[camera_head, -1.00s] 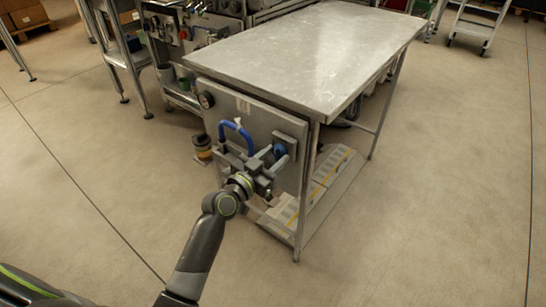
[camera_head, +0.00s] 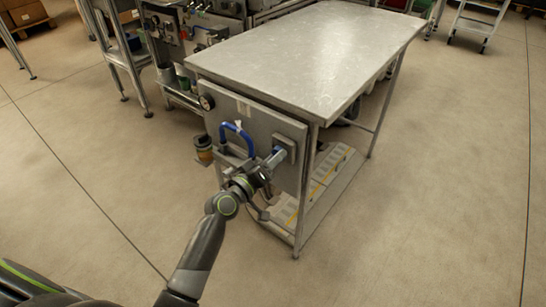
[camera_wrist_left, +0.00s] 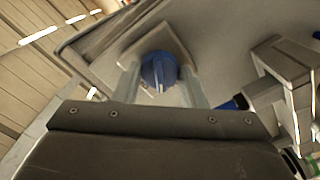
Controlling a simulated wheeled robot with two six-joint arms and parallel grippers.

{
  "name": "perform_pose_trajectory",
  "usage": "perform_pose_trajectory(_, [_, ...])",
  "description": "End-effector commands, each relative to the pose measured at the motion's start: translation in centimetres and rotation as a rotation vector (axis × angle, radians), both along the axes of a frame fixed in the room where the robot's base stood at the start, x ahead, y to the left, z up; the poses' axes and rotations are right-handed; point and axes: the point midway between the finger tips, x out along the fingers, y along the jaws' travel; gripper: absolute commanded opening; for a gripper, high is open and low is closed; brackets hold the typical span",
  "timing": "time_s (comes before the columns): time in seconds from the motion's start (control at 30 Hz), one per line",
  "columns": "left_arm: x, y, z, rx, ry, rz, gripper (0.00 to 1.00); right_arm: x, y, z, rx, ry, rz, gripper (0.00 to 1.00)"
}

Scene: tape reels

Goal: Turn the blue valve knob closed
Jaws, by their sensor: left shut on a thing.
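The blue valve knob (camera_wrist_left: 158,70) shows in the left wrist view, on a square grey plate (camera_wrist_left: 150,45). A pale mark shows on its lower part. My left gripper (camera_head: 276,155) is at the knob, with one finger on each side, shut on it. In the head view the fingers mostly hide the knob; the plate (camera_head: 286,146) shows behind them on the grey panel (camera_head: 235,112) at the table's end. My right gripper is not in view.
A blue hose loop (camera_head: 237,130) and a gauge (camera_head: 207,102) are on the panel, left of the knob. The metal table (camera_head: 310,55) extends behind it, with a lower shelf (camera_head: 325,185) holding flat boxes.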

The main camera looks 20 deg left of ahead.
Motion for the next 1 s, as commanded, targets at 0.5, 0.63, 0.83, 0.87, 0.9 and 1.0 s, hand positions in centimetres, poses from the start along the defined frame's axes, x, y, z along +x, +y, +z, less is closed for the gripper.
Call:
perform_pose_trajectory(0.5, [0.0, 0.0, 0.0, -0.390, 0.143, 0.001, 0.15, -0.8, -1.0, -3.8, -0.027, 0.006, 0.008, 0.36])
perform_pose_trajectory(0.63, [0.0, 0.0, 0.0, -0.448, 0.164, 0.001, 0.15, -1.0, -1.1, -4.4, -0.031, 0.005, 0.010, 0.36])
perform_pose_trajectory(0.83, [0.0, 0.0, 0.0, -0.502, 0.183, 0.002, 0.15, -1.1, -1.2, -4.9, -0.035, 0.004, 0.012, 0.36])
perform_pose_trajectory(0.87, [0.0, 0.0, 0.0, -0.505, 0.185, 0.002, 0.15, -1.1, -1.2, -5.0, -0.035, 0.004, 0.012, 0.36])
perform_pose_trajectory(0.9, [0.0, 0.0, 0.0, -0.510, 0.186, 0.002, 0.15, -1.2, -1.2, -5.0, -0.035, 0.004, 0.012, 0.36])
perform_pose_trajectory(1.0, [0.0, 0.0, -0.1, -0.517, 0.189, 0.002, 0.15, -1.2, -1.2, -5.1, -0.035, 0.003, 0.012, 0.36])
